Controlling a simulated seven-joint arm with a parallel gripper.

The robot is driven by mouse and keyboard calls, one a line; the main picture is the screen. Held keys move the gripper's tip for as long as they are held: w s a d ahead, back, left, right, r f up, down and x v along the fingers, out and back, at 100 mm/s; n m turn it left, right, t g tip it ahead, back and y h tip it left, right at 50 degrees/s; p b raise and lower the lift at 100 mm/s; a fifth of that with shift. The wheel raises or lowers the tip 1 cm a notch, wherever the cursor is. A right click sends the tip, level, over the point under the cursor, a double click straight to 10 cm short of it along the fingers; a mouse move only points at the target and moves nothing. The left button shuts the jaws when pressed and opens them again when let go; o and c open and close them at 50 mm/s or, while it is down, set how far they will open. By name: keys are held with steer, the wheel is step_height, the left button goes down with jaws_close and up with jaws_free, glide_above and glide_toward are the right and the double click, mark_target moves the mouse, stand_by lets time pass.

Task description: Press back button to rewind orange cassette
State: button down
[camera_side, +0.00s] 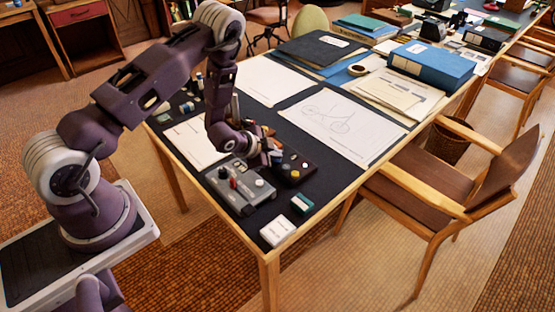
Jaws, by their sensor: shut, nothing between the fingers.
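My gripper (276,157) points down at the near end of the dark-topped drafting table (259,219). It is shut and empty, over or beside a dark box with small coloured buttons (295,170). I cannot tell whether it touches a button, or which button is the back one. A grey device with red and black knobs (240,187) sits just left of the dark box. A small orange patch (268,131) shows behind my gripper; I cannot tell whether it is the cassette. My wrist hides part of this area.
A small teal and dark block (302,203) and a white box (277,231) lie near the table's front corner. Paper drawings (343,124) lie flat behind. A wooden chair (450,185) is at the right side.

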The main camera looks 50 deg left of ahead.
steer(key=shift+r, duration=0.6)
steer(key=shift+r, duration=0.1)
steer(key=shift+r, duration=2.45)
steer(key=shift+r, duration=0.15)
step_height(320, 180, up, 8)
steer(key=n, duration=0.2)
glide_above(275, 161)
steer(key=s+d+r+n+g, duration=0.1)
steer(key=s+d+r, duration=0.15)
steer(key=r, duration=0.35)
steer(key=s+d+r+n, duration=0.1)
steer(key=s+r, duration=0.2)
steer(key=r, duration=0.2)
steer(key=s+d+r+n+g, duration=0.1)
steer(key=s+d+r+n, duration=0.1)
steer(key=s, duration=1.1)
steer(key=s+d+r+n+g+h, duration=0.1)
steer(key=s+d+r, duration=0.4)
steer(key=s, duration=0.8)
step_height(275, 161, up, 2)
steer(key=shift+d+r+n+g, duration=0.2)
steer(key=shift+n+g, duration=0.1)
steer(key=shift+n, duration=0.1)
